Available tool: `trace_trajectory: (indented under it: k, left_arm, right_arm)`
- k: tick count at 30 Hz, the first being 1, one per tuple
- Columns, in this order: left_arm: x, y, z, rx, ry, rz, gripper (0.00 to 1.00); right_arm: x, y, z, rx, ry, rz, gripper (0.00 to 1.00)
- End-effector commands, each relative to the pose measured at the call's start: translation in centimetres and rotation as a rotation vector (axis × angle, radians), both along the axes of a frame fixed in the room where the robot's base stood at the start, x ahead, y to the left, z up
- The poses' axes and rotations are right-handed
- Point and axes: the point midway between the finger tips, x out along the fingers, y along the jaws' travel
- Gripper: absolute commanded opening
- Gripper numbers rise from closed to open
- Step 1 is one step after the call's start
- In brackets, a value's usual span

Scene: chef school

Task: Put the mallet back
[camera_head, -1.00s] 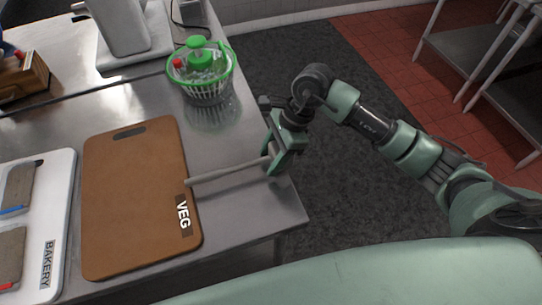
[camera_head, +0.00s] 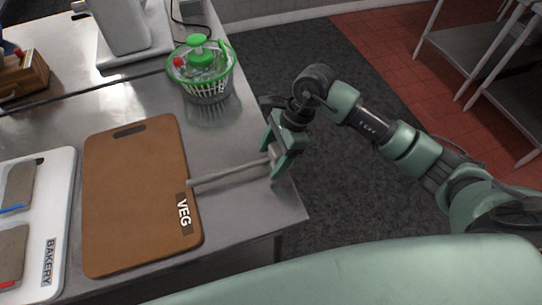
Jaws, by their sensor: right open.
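The mallet (camera_head: 228,173) is a grey stick-like tool. It lies across the right end of the metal table, its left end at the right edge of the brown VEG board (camera_head: 135,205). Its right end, with what looks like the head, lies at the table's right edge between the fingers of my right gripper (camera_head: 276,163). The right gripper is open around that end; contact with the fingers cannot be told. My left gripper is not in view.
A white BAKERY board (camera_head: 62,225) with grey items on it lies at the left. A green-rimmed salad spinner (camera_head: 201,71) stands behind the mallet. A wooden block (camera_head: 24,77) is at the far left. The bare table (camera_head: 235,130) is clear between spinner and mallet. Metal shelving stands at the upper right.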

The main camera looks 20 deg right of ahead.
Motion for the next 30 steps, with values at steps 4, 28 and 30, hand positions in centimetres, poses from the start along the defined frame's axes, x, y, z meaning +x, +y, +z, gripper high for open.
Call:
trace_trajectory:
  k: [4, 28, 30]
  left_arm:
    - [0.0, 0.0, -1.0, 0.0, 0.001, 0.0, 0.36]
    - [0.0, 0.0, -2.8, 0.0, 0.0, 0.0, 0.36]
    - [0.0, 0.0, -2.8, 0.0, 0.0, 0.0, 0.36]
  right_arm:
    - [0.3, -1.2, 2.4, -0.003, -0.01, -0.001, 0.69]
    - [0.2, -4.5, 10.7, -0.001, -0.003, -0.001, 0.69]
    - [0.2, -4.5, 10.7, -0.001, -0.003, -0.001, 0.69]
